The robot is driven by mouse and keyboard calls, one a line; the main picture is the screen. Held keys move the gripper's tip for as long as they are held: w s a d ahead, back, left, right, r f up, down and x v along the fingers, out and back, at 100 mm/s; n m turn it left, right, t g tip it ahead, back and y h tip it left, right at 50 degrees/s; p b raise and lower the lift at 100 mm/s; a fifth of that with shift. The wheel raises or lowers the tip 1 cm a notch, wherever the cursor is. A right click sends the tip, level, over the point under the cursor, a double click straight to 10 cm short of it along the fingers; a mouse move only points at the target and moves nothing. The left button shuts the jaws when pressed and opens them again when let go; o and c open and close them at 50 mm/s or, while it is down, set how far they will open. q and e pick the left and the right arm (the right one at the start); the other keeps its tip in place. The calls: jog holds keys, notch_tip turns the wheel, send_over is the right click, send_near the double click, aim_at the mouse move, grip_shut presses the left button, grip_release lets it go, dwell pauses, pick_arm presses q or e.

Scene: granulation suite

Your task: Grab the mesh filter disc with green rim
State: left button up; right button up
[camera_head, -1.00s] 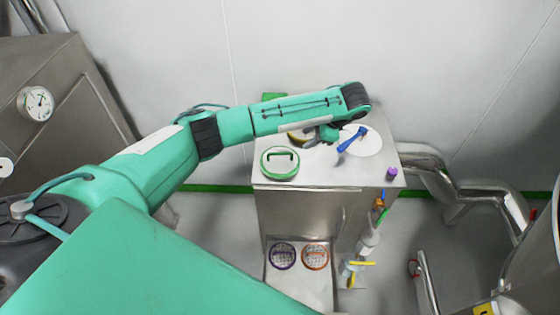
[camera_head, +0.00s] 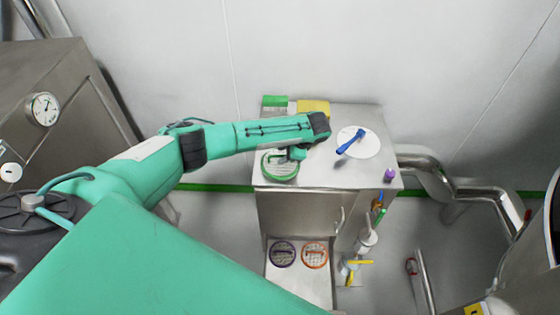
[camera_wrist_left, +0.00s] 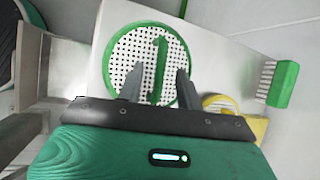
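The mesh filter disc with green rim (camera_head: 280,178) lies on the steel cabinet top at its left front, partly covered by my left arm in the head view. In the left wrist view the disc (camera_wrist_left: 125,52) shows a white perforated mesh and a raised green bar handle (camera_wrist_left: 159,72). My left gripper (camera_wrist_left: 158,82) is over the disc, its two grey fingers apart on either side of the handle. I see a gap between each finger and the handle. The left gripper also shows in the head view (camera_head: 296,154). My right gripper is not in view.
On the cabinet top (camera_head: 340,178) are a white round disc with a blue tool (camera_head: 350,141), a purple item (camera_head: 390,175), a green brush (camera_head: 275,101) and a yellow item (camera_head: 314,106). A purple-rimmed disc (camera_head: 283,254) and an orange-rimmed disc (camera_head: 315,255) lie on a lower shelf.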

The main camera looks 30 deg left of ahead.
pick_arm(q)
jog(key=shift+f, duration=0.25)
jog(key=shift+a, duration=0.1)
grip_shut()
jog(key=shift+r, duration=0.15)
jog(key=shift+r, duration=0.55)
notch_tip(320, 180, up, 19)
jog(key=shift+f+b, duration=0.15)
jog(key=shift+b, duration=0.3)
